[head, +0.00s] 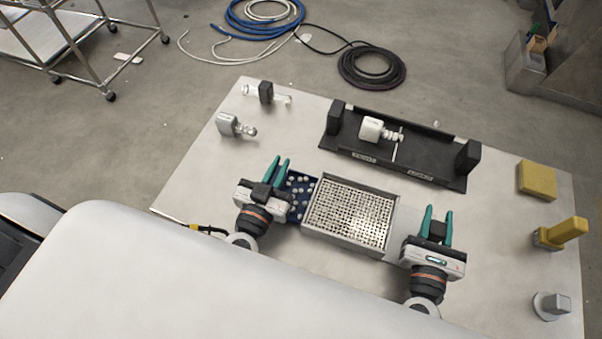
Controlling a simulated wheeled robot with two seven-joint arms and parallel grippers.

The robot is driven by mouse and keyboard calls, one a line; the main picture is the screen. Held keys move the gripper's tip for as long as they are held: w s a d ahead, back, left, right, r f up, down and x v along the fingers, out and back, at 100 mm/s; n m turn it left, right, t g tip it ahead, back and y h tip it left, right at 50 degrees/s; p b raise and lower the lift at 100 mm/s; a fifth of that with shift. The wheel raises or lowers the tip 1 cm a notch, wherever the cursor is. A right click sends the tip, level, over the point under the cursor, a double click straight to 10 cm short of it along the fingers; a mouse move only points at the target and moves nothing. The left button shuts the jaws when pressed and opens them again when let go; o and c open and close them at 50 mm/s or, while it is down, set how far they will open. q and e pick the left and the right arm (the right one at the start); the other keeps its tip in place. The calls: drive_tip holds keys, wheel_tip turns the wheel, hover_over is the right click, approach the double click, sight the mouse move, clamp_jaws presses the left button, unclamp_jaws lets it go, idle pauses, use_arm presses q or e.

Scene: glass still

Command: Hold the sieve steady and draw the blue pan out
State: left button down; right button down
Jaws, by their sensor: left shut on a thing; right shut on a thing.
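The sieve (350,212) is a square metal box with a perforated top, near the front middle of the table. The blue pan (303,180) sticks out from its left side, with several small pale round pieces on it. My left gripper (281,160) has teal fingers and is shut at the pan's outer left end; its grip point is partly hidden.
Behind the sieve a black tray (405,157) with end blocks holds a white-capped fitting (371,130). Glass fittings (232,125) stand at the back left. A yellow block (537,179), a yellow tool (562,233) and a grey piece (551,305) line the right edge.

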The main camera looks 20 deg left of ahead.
use_arm(q)
drive_tip(key=shift+a, duration=1.25)
drive_tip(key=c, duration=1.4)
unclamp_jaws()
drive_tip(key=shift+c, duration=0.2)
drive_tip(key=shift+d, duration=0.1)
drive_tip(key=shift+s, duration=0.45)
drive_tip(key=s, duration=1.1)
